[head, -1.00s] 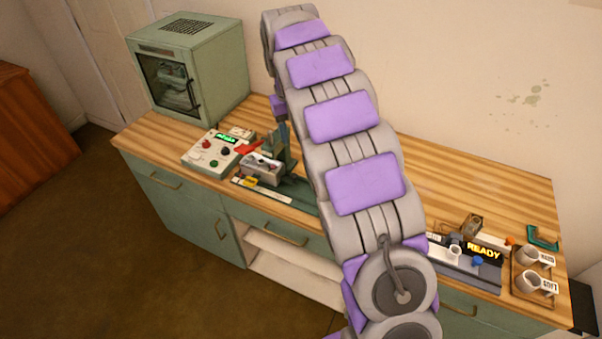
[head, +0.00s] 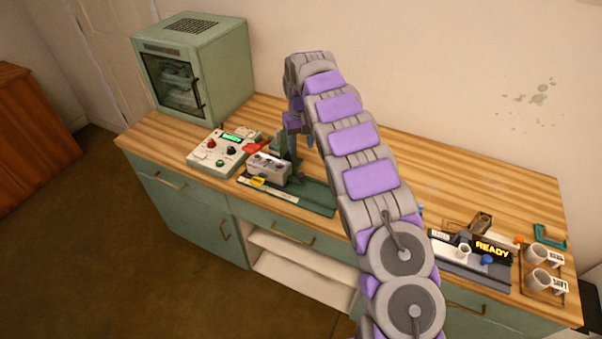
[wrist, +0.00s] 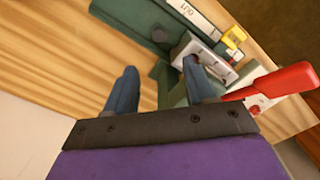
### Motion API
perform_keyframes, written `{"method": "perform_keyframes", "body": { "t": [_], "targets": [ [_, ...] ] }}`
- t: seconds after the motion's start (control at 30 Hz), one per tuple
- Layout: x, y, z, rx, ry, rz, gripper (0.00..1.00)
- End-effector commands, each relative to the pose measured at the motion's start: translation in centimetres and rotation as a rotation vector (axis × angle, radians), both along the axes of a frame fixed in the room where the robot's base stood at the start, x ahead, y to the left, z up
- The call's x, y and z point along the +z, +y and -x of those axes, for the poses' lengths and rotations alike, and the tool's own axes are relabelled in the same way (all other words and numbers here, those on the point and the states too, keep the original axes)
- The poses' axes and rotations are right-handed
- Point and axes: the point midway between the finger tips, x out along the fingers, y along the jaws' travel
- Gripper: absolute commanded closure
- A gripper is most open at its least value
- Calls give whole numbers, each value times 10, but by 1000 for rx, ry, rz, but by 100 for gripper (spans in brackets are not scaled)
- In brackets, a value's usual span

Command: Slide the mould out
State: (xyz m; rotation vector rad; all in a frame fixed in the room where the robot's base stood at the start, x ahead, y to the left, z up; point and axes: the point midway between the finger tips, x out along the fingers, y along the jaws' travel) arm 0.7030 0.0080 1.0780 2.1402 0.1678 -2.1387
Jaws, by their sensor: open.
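The mould is a pale grey metal block (head: 268,168) with holes in its top. It sits at the left part of a dark green base (head: 312,196) on the wooden counter. In the wrist view the block (wrist: 222,66) lies just beyond the right fingertip, and I cannot tell whether they touch. A yellow piece (wrist: 235,36) is at the block's front. In the head view my gripper (head: 302,142) hangs just behind and right of the block, partly hidden by my arm.
A red lever (wrist: 275,85) projects beside the right finger. A control box (head: 220,152) with knobs stands left of the base, and a green oven (head: 195,70) behind it. A station with a READY sign (head: 491,248) and mugs (head: 537,279) are at the right.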

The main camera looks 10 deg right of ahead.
Motion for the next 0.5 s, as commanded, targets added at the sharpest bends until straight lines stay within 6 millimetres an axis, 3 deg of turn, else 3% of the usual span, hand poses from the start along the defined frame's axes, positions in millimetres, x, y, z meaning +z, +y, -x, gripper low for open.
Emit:
{"method": "perform_keyframes", "body": {
  "t": [0.1, 0.5],
  "targets": [
    [-28, -1, 2, 0, 8, 2, 46],
    [-103, 0, 2, -1, 4, 1, 46]
  ]
}}
